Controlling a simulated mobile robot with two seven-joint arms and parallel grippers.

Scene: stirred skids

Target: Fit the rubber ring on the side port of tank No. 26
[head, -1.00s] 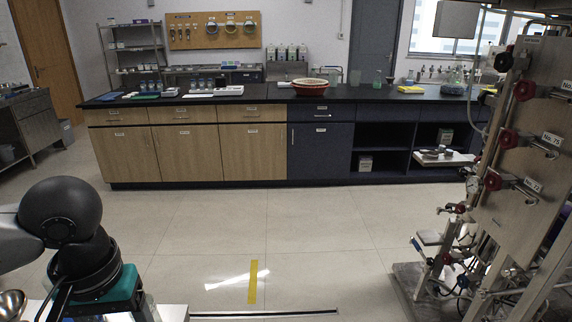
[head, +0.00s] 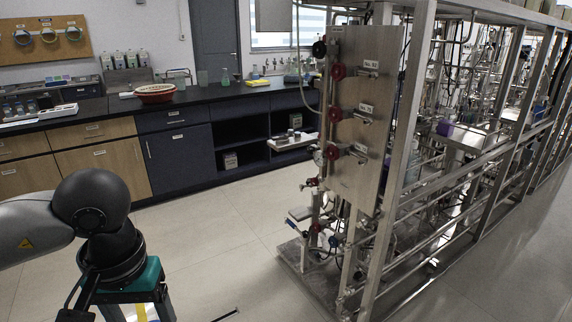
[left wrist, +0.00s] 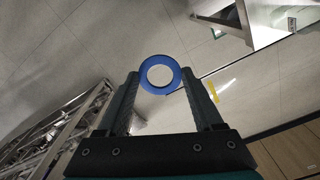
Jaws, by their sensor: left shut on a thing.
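A blue rubber ring (left wrist: 143,76) shows in the left wrist view, held between the two fingertips of my left gripper (left wrist: 160,82). Its hole is open and clear, with floor showing through it. In the head view my left arm comes in at the lower left, and the ring is not visible there. My right gripper is in neither view. I cannot make out tank No. 26 or its side port; the skid's tanks are small and partly hidden behind frame bars.
A steel skid frame (head: 392,165) runs along the right, with a numbered valve panel (head: 352,130) at its near end. A dark-topped bench (head: 190,100) stands at the back left. The floor (head: 225,230) between my left arm and the skid is clear.

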